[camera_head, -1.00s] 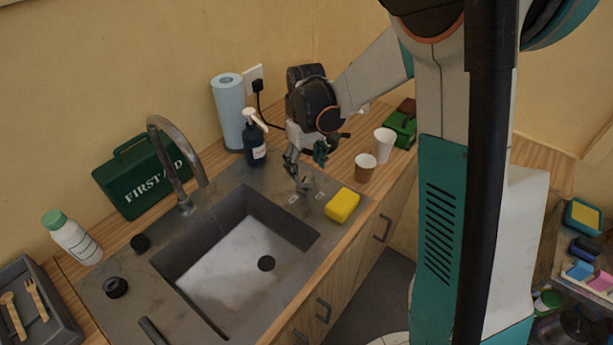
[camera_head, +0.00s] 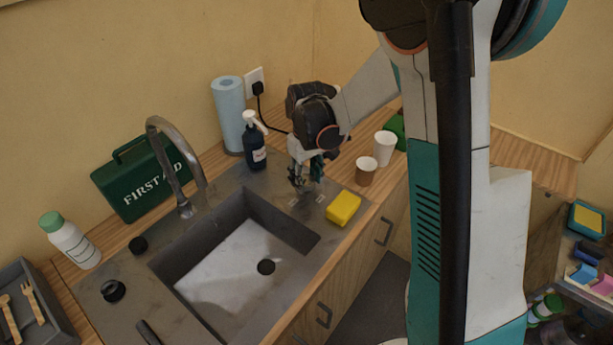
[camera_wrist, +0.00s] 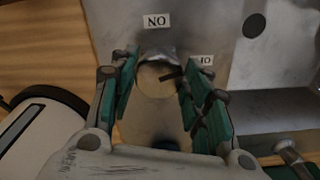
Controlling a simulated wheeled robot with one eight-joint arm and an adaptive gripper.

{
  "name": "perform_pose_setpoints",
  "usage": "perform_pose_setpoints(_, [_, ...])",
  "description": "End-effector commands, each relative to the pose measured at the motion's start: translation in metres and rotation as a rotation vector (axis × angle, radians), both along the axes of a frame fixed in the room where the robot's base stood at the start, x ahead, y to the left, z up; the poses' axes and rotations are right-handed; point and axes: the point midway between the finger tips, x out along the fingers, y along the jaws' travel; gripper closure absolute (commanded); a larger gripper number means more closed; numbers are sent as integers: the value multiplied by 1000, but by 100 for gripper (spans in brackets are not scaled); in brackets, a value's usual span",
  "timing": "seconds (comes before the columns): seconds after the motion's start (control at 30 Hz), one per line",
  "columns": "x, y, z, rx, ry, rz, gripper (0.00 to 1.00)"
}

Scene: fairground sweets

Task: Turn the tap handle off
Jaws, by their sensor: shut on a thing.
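The tap handle (camera_wrist: 155,80) is a round metal knob on the steel sink deck, seen between my fingers in the wrist view. A thin dark pointer on it reaches right, toward the OFF label (camera_wrist: 203,60). The ON label (camera_wrist: 156,21) lies above it in that view. My gripper (camera_wrist: 155,70) is shut on the handle, one finger at each side. In the head view my gripper (camera_head: 304,186) is at the deck right of the basin and hides most of the handle. The curved tap spout (camera_head: 172,150) stands behind the basin.
A yellow sponge (camera_head: 343,208) lies close right of my gripper. A dark soap bottle (camera_head: 254,148) stands behind it, by the paper roll (camera_head: 228,112). A brown cup (camera_head: 366,171) and a white cup (camera_head: 384,148) stand further right. The basin (camera_head: 225,285) is empty.

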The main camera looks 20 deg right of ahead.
Motion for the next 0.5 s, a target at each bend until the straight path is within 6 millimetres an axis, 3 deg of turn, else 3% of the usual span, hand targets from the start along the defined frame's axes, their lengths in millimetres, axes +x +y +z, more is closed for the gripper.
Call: perform_pose_setpoints(0.5, [0, 1, 0, 0, 0, -295, 80])
